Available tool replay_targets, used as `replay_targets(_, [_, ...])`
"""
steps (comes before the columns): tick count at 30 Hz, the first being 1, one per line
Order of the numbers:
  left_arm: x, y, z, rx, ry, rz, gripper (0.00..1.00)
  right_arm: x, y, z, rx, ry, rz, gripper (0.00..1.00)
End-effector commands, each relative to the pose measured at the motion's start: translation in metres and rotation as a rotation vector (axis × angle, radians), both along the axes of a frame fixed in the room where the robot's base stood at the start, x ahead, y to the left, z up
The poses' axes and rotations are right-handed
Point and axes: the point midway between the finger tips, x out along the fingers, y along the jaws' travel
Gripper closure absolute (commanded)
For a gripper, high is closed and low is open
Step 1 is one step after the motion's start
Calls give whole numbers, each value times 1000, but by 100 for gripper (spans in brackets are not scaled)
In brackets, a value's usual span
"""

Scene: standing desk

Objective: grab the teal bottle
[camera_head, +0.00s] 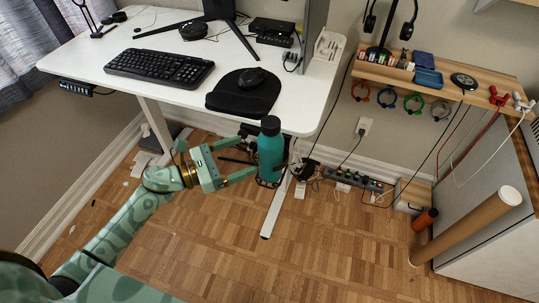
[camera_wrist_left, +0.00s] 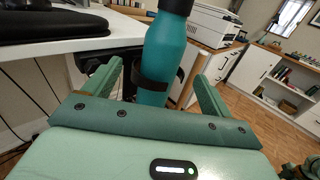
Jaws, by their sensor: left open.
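The teal bottle (camera_head: 270,152) has a black cap and stands upright in a black holder (camera_head: 268,182) by the front right edge of the desk. My left gripper (camera_head: 247,158) is open, with its fingers pointing at the bottle. In the left wrist view, the bottle (camera_wrist_left: 165,55) stands between the two spread fingers of my left gripper (camera_wrist_left: 157,80), and a black band of the holder (camera_wrist_left: 150,84) crosses it. I cannot tell whether either finger touches the bottle. My right gripper is not in view.
The white desk (camera_head: 115,45) is just behind the bottle, with a black mouse pad (camera_head: 228,101) and keyboard (camera_head: 160,66) on it. A desk foot (camera_head: 275,212) and a power strip (camera_head: 350,178) are below. A cardboard tube (camera_head: 465,225) leans at right. The front floor is clear.

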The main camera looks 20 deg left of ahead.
Motion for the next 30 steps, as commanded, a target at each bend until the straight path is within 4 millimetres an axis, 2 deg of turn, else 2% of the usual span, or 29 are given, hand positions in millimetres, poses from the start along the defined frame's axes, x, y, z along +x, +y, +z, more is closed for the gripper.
replay_targets(3, [16, -17, 1, -2, -1, 1, 16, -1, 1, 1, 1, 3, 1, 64])
replay_targets(10, [29, -32, 1, -2, 1, 1, 16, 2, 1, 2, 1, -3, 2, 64])
replay_targets(18, [55, -63, 4, -3, 2, 2, 16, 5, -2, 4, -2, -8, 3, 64])
replay_targets(26, [58, -67, 4, -1, 3, 2, 16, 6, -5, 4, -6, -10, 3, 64])
replay_targets(27, [58, -67, 4, -1, 3, 2, 21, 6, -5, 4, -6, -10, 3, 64])
replay_targets(30, [58, -67, 4, -1, 3, 2, 49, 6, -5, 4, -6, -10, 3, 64])
